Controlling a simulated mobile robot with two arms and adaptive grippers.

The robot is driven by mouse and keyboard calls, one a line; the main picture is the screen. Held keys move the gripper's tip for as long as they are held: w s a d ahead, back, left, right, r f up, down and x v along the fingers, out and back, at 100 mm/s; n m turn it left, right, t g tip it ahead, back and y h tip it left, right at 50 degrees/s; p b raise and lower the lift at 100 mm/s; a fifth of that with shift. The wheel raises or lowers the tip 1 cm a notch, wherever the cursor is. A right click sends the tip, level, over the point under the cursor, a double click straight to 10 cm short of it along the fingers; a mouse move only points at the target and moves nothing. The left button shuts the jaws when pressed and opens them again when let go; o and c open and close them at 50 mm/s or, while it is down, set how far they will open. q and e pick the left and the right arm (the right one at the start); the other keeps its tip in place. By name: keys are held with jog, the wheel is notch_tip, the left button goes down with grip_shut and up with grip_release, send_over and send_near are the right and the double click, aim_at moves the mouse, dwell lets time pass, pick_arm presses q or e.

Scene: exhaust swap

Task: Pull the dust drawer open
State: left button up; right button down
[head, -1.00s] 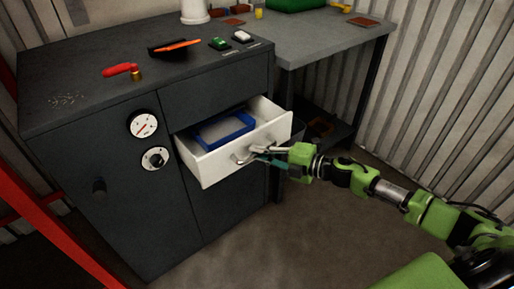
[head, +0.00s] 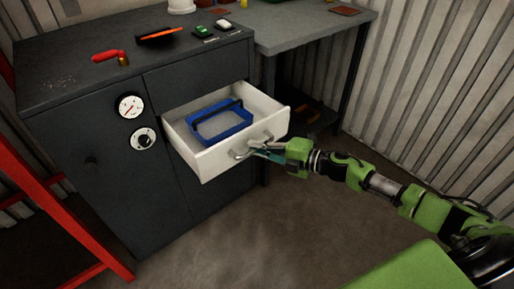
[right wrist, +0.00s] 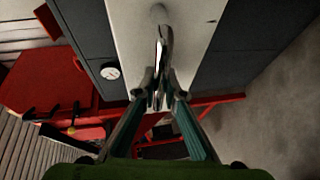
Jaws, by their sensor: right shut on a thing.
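The white dust drawer (head: 212,160) stands pulled out of the dark grey cabinet (head: 85,130). A blue open frame with a handle (head: 221,122) lies inside it. My right gripper (head: 252,150) is at the drawer's front and shut on its metal handle. In the right wrist view the fingers (right wrist: 159,98) close on the handle (right wrist: 163,48), with the white drawer front (right wrist: 125,25) behind. My left gripper is not in view.
A grey table (head: 310,30) adjoins at the right. A red frame (head: 50,210) stands at the left. The floor in front is clear.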

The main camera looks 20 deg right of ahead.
jog(key=c, duration=2.1)
grip_release()
jog(key=shift+v, duration=5.95)
